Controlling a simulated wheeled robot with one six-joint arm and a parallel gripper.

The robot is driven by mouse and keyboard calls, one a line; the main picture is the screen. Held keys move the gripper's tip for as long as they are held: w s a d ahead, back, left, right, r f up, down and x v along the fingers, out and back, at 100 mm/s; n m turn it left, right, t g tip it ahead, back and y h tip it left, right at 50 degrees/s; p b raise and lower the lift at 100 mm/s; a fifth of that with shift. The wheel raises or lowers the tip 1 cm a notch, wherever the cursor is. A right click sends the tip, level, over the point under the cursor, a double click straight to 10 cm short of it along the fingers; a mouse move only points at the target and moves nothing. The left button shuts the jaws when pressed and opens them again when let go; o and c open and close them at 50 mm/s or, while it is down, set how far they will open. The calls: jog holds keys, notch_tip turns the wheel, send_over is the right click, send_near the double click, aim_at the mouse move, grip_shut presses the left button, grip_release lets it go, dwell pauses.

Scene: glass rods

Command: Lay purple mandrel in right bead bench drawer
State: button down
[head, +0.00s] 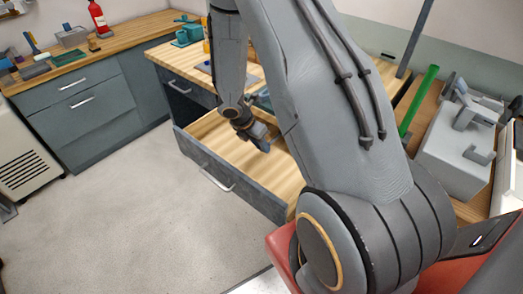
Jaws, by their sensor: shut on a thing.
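A grey drawer (235,184) with a pale wood-coloured floor stands pulled out from the wooden-topped bench (165,53) in the middle of the view. Its bar handle faces the lower left. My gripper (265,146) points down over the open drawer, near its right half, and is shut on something. What it holds is too small and hidden to make out. No purple mandrel shows clearly. I cannot tell whether the gripper touches the drawer floor. My arm covers the drawer's right end and part of the bench.
Another drawer front (188,90) with a handle is at the bench's left. A green rod (418,98) stands tilted beside a grey device (460,145) on the right. Teal items (187,35) stand on the bench. A grey cabinet (85,105) stands at left; the floor between is clear.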

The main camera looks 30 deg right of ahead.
aim_at(264, 158)
jog(key=shift+s+f+p, duration=0.1)
jog(key=shift+f+p, duration=0.25)
jog(key=shift+f, duration=1.15)
jog(key=shift+f+b, duration=0.35)
jog(key=shift+f, duration=0.05)
jog(key=c, duration=1.8)
grip_release()
jog(key=shift+s+a, duration=0.1)
jog(key=shift+s, duration=0.05)
